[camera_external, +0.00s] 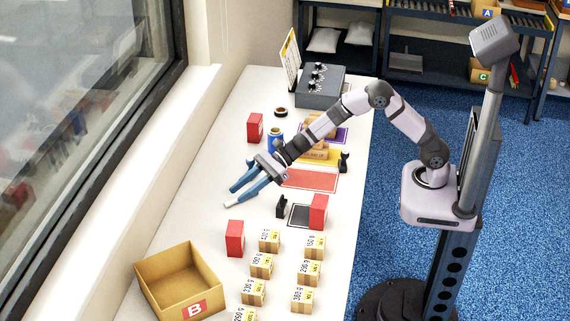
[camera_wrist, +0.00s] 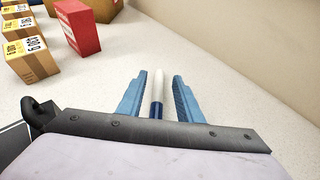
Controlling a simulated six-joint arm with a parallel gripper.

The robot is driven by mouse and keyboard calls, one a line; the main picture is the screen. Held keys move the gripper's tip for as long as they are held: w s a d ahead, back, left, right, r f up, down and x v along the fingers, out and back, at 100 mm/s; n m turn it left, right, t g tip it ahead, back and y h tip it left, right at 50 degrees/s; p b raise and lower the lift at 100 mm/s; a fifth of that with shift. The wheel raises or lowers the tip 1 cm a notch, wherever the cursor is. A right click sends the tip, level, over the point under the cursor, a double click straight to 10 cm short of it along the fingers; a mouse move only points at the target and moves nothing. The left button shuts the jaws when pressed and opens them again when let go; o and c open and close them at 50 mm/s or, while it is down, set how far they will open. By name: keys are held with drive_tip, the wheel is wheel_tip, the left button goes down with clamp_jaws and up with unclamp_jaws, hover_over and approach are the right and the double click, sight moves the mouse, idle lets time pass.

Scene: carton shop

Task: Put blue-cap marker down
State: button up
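The marker (camera_wrist: 158,92) has a white body and a dark blue cap end, which lies nearer my palm. In the wrist view it lies lengthwise between the two blue fingers of my gripper (camera_wrist: 160,85), with a narrow gap showing on each side. In the external view my gripper (camera_external: 238,195) is low over the white table (camera_external: 190,200), left of the red mat. A pale end of the marker (camera_external: 229,205) shows at the fingertips. The fingers are apart, and whether the marker touches the table is hard to tell.
A blue cup (camera_external: 275,139) and a red box (camera_external: 255,127) stand behind my gripper. Another red box (camera_external: 235,238), several labelled cartons and an open box marked B (camera_external: 158,291) are in front. The table left of my gripper is clear.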

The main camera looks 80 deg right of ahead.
drive_tip(key=b+v, duration=0.1)
drive_tip(key=v, duration=0.7)
drive_tip(key=shift+s+d, duration=0.15)
drive_tip(key=shift+r, duration=0.1)
drive_tip(key=s+d+r+m+g+h+p, duration=0.1)
drive_tip(key=s+d+r+m+h+p, duration=0.4)
drive_tip(key=d+m+p, duration=0.55)
drive_tip(key=s+d+r+m+h+p, duration=0.35)
drive_tip(key=d+r+m+p, duration=0.3)
drive_tip(key=m, duration=0.75)
drive_tip(key=s+r+m+g+p, duration=0.3)
drive_tip(key=s+m+p, duration=0.4)
drive_tip(key=s+m, duration=0.3)
drive_tip(key=s+a+r+m+g+p, duration=0.1)
drive_tip(key=s+r+m+g+p, duration=0.3)
drive_tip(key=s+m+p, duration=0.3)
drive_tip(key=s+m+g+h, duration=0.1)
drive_tip(key=s+m, duration=0.2)
drive_tip(key=s, duration=0.4)
drive_tip(key=shift+s+r, duration=0.15)
drive_tip(key=shift+s, duration=0.15)
drive_tip(key=shift+m, duration=0.25)
